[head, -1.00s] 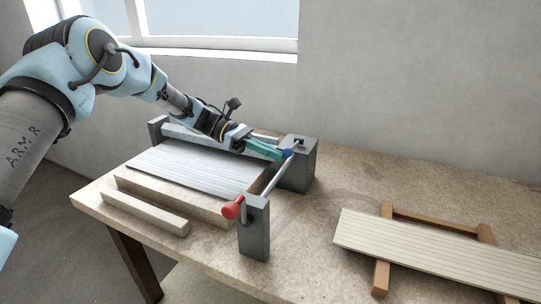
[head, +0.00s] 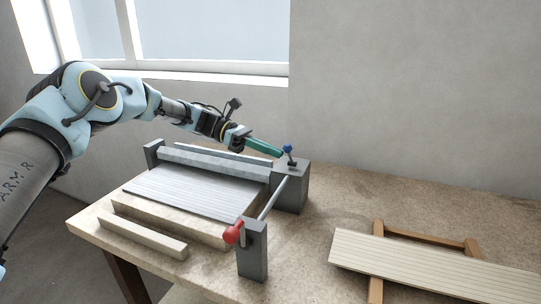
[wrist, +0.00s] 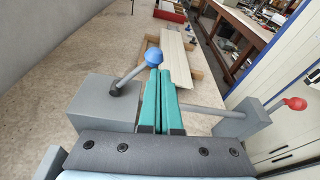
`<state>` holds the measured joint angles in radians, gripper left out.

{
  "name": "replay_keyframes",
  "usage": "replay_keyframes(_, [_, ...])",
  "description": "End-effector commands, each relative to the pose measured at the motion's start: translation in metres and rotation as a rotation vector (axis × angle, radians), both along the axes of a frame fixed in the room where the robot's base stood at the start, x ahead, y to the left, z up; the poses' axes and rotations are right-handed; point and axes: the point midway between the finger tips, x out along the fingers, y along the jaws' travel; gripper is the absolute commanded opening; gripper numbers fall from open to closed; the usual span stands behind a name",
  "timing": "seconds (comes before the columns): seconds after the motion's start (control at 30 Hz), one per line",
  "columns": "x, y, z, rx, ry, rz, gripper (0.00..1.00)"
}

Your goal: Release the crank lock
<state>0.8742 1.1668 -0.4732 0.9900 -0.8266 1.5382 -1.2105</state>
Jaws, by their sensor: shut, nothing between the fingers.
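The lock lever has a blue knob (head: 287,148) on a short stem and stands up from the top of the dark grey block (head: 292,190). In the wrist view the knob (wrist: 155,57) and its tilted stem show just beyond my fingertips. My gripper (head: 280,153) has green fingers, shut and empty, with the tips close beside the knob; I cannot tell whether they touch. The wrist view shows the fingers (wrist: 158,75) pressed together. The crank's red handle (head: 233,233) is at the front grey post (head: 254,250), joined by a metal rod (head: 272,197) to the block.
A ribbed grey shutter panel (head: 190,190) lies in the clamp frame left of the rod. A wooden bar (head: 142,231) lies in front. Pale slats (head: 430,262) rest on a wooden rack (head: 377,285) at right. The bench between block and rack is clear.

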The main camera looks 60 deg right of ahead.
Motion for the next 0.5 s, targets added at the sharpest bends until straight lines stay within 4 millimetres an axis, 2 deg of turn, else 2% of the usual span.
replay_keyframes(0.5, [0.0002,-0.0038,0.0071,-0.002,0.002,0.0,0.0])
